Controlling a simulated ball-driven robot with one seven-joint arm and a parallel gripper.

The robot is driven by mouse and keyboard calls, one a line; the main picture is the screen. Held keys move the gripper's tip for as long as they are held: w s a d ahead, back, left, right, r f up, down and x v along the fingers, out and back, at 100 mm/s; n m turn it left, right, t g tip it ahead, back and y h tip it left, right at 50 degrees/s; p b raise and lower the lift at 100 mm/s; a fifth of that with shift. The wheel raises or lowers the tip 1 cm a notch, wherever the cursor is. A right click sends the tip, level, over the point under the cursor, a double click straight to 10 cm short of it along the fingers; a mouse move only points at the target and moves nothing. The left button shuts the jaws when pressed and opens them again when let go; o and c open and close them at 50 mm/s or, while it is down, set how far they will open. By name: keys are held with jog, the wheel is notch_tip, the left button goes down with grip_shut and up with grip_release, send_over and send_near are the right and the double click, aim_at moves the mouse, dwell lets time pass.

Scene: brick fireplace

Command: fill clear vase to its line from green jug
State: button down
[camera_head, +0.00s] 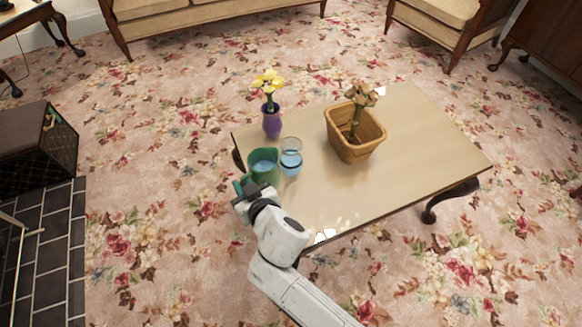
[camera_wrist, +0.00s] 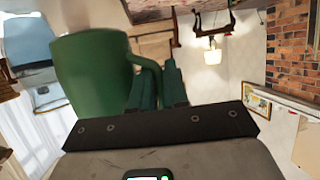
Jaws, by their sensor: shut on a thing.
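The green jug (camera_head: 252,176) is at the table's left end in the head view, with blue water showing inside its mouth. It looks about upright; I cannot tell whether it touches the table. My gripper (camera_head: 243,187) is at the jug's near left side. In the wrist view my gripper (camera_wrist: 156,82) is shut on the handle of the jug (camera_wrist: 90,75). The clear vase (camera_head: 291,146) stands just right of the jug, with blue water in its lower part and a dark band around it. The exact water level against its line is too small to tell.
A purple vase (camera_head: 271,124) with yellow flowers stands behind the jug. A wicker basket (camera_head: 355,148) with a dried plant stands right of the clear vase. The right and front of the wooden table (camera_head: 430,150) are bare. A dark box (camera_head: 40,150) sits on the left.

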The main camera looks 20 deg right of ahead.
jog(key=shift+a+f, duration=0.15)
jog(key=shift+f, duration=0.15)
jog(key=shift+r+p, duration=1)
jog(key=shift+r, duration=0.55)
